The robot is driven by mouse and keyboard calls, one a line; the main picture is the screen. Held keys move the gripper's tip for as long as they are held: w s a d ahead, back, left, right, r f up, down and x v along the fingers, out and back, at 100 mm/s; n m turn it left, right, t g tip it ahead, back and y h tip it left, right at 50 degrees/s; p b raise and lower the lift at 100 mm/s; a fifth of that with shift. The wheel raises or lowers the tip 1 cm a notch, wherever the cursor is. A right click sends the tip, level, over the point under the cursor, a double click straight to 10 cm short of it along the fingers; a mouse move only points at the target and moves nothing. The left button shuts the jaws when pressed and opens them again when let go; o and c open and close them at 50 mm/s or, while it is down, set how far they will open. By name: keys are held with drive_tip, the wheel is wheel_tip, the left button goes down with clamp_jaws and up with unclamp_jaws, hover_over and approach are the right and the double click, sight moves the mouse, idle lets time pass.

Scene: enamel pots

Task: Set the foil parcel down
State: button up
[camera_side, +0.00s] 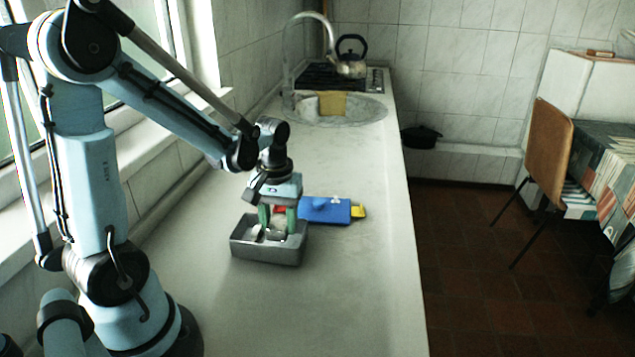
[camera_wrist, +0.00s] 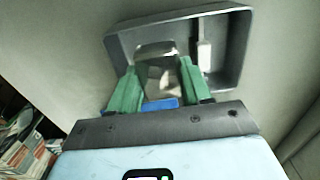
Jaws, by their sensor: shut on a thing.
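My gripper (camera_side: 278,220) has green fingers and is over the grey tray on the counter. In the wrist view my gripper (camera_wrist: 158,85) has its fingers on either side of a pale, crumpled silvery lump, the foil parcel (camera_wrist: 158,78). The parcel also shows between the fingers in the side view (camera_side: 278,224). The fingers are shut on it. It is low, at about the tray's rim; I cannot tell whether it touches the tray's floor. The grey tray (camera_side: 267,253) shows in the wrist view as a dark walled box (camera_wrist: 238,45).
The tray holds a pale piece (camera_wrist: 157,48) and a slim whitish piece (camera_wrist: 204,55). A blue flat object (camera_side: 325,210) with a yellow part lies right of the tray. The sink (camera_side: 365,112) and kettle (camera_side: 351,58) are farther back. The counter's near part is clear.

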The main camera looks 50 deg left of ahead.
sight(280, 234)
drive_tip(key=shift+f, duration=1.75)
drive_tip(key=shift+f, duration=0.15)
drive_tip(key=o, duration=0.8)
